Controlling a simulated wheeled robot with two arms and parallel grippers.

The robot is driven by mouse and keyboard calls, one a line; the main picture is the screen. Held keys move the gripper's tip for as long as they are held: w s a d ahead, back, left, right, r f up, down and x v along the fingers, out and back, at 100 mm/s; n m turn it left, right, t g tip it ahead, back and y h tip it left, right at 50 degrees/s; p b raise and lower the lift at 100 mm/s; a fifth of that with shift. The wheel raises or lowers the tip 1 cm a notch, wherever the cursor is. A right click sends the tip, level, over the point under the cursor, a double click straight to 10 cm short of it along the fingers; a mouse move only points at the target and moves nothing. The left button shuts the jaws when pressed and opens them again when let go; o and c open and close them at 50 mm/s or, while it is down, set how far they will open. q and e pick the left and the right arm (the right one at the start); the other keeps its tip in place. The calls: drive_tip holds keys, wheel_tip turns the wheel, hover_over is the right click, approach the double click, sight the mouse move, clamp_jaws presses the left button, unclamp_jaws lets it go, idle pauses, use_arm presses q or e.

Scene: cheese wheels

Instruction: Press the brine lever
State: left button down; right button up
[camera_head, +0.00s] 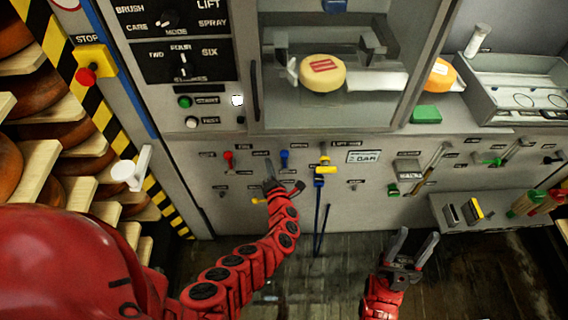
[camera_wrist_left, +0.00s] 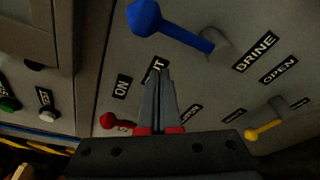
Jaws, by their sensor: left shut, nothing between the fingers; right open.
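The brine lever is a blue handle (camera_wrist_left: 165,25) on the grey panel, beside a BRINE label with an OPEN label under it. It points up and left in the left wrist view. In the head view the blue lever (camera_head: 284,156) hangs on the lower panel. My left gripper (camera_head: 268,164) is shut and empty, just left of the blue lever and apart from it. In the wrist view its fingertips (camera_wrist_left: 159,74) lie below the blue handle. My right gripper (camera_head: 414,238) is open and empty, low on the right, away from the panel.
A red lever (camera_head: 228,158) is to the left, and a yellow lever (camera_wrist_left: 264,132) is low on the right in the wrist view. A shelf (camera_head: 470,223) juts out on the right.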

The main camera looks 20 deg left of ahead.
use_arm(q)
drive_tip(key=v, duration=1)
drive_tip(key=shift+w+d, duration=0.1)
drive_tip(key=shift+d, duration=0.05)
